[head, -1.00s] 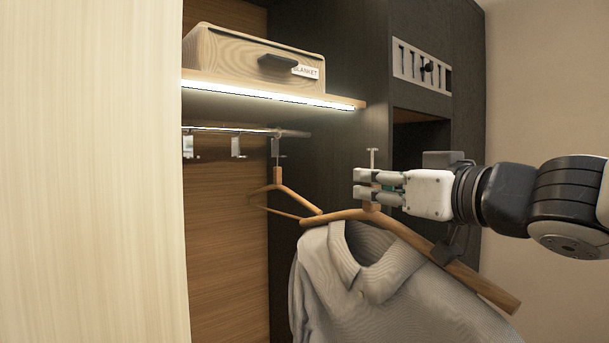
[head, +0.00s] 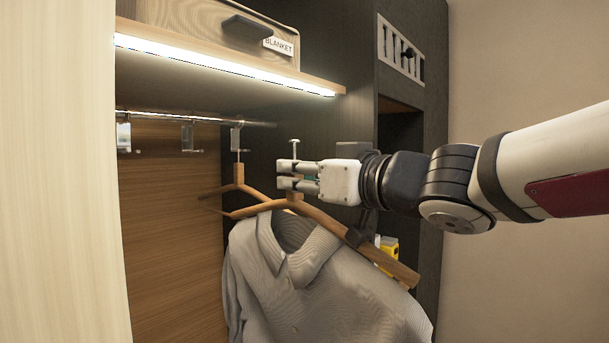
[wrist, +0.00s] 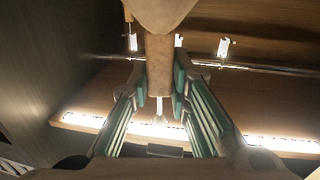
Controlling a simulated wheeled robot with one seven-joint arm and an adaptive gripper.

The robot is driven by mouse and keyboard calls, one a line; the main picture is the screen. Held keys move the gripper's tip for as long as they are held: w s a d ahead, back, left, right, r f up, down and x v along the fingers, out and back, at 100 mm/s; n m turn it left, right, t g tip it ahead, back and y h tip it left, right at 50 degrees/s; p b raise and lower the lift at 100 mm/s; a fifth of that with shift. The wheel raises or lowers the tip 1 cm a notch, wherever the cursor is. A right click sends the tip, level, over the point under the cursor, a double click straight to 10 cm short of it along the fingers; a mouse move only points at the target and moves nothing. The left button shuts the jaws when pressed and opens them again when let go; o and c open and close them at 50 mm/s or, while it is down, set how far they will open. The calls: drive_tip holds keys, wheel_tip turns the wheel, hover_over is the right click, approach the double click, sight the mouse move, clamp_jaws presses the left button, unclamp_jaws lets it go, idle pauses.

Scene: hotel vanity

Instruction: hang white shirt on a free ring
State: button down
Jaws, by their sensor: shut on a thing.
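The white shirt (head: 300,285), greyish in this light, hangs on a wooden hanger (head: 340,228). My gripper (head: 285,175) is shut on the hanger's wooden neck, just below its metal pin; the wrist view shows the neck (wrist: 160,75) between both fingers. The hanger and shirt are in the air in front of the closet, tilted down to the right. The rail (head: 170,117) carries several ring holders. The left ring (head: 124,136) and middle ring (head: 187,137) look free. The right ring (head: 237,136) bears an empty wooden hanger (head: 238,182), partly behind the shirt's hanger.
A lit shelf (head: 200,62) with a box labelled BLANKET (head: 215,30) is above the rail. A pale panel (head: 60,180) bounds the closet's left. A dark cabinet (head: 340,90) stands right, with a yellow object (head: 388,252) behind the shirt.

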drive_tip(key=s+a+b+x, duration=0.1)
drive_tip(key=b+x, duration=0.1)
drive_tip(key=x, duration=1.1)
drive_tip(key=s+a+b+x, duration=0.1)
drive_tip(key=a+b+x, duration=0.1)
drive_tip(key=x, duration=1.1)
drive_tip(key=shift+a+b, duration=0.35)
drive_tip(key=shift+b, duration=0.05)
drive_tip(key=shift+s+a+p+x, duration=0.1)
drive_tip(key=shift+p+x, duration=0.05)
drive_tip(key=shift+x, duration=0.7)
drive_tip(key=shift+s+a+p+x, duration=0.1)
drive_tip(key=shift+a+x, duration=0.05)
drive_tip(key=shift+x, duration=0.7)
drive_tip(key=shift+s+a+p+x, duration=0.1)
drive_tip(key=shift+p+x, duration=0.05)
drive_tip(key=shift+x, duration=0.65)
idle(2.5)
